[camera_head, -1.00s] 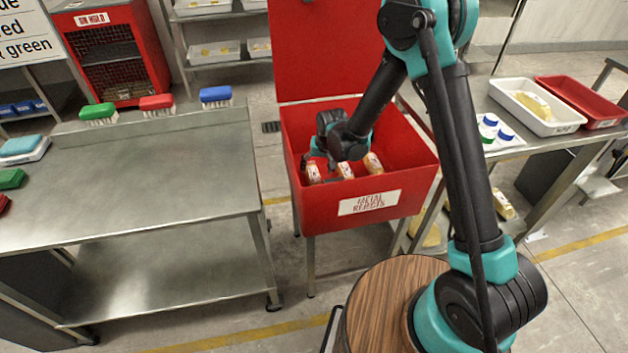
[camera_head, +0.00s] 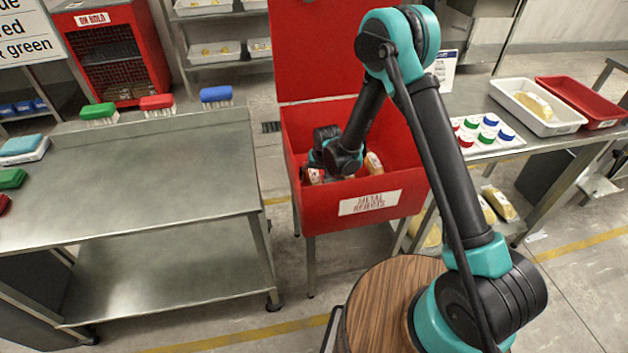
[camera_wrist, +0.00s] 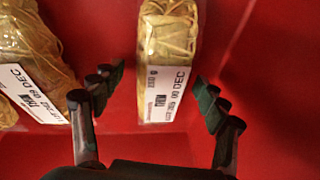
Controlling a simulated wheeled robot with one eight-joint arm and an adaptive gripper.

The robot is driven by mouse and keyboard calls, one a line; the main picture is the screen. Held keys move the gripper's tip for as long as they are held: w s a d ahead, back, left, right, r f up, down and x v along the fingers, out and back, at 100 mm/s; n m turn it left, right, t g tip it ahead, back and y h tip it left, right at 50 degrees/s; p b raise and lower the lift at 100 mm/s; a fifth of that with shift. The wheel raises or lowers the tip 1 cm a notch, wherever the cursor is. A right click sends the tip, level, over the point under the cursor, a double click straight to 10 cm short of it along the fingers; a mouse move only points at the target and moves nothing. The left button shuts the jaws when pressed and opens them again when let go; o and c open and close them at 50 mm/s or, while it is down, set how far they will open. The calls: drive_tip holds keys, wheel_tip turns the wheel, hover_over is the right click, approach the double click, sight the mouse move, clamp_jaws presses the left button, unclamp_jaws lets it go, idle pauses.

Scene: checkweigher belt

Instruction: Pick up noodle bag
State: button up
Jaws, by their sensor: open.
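A clear noodle bag (camera_wrist: 166,50) with yellow noodles and a white date label lies in the red bin, upright in the wrist view. My gripper (camera_wrist: 159,80) is open, with one finger on each side of this bag's label end; a gap shows on both sides. A second noodle bag (camera_wrist: 35,45) lies to the left, and part of another shows at the left edge. In the head view, bags show at the left (camera_head: 314,176) and right (camera_head: 374,163) of the bin; my wrist largely hides the one between them.
The red reject bin (camera_head: 405,190) has its lid raised behind and walls close around my gripper. A steel table (camera_head: 150,190) with brushes stands left. A bench at right holds a white tray (camera_head: 508,88), a red tray (camera_head: 575,97) and several coloured caps.

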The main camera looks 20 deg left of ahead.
drive_tip(key=c, duration=1.5)
drive_tip(key=shift+r, duration=0.15)
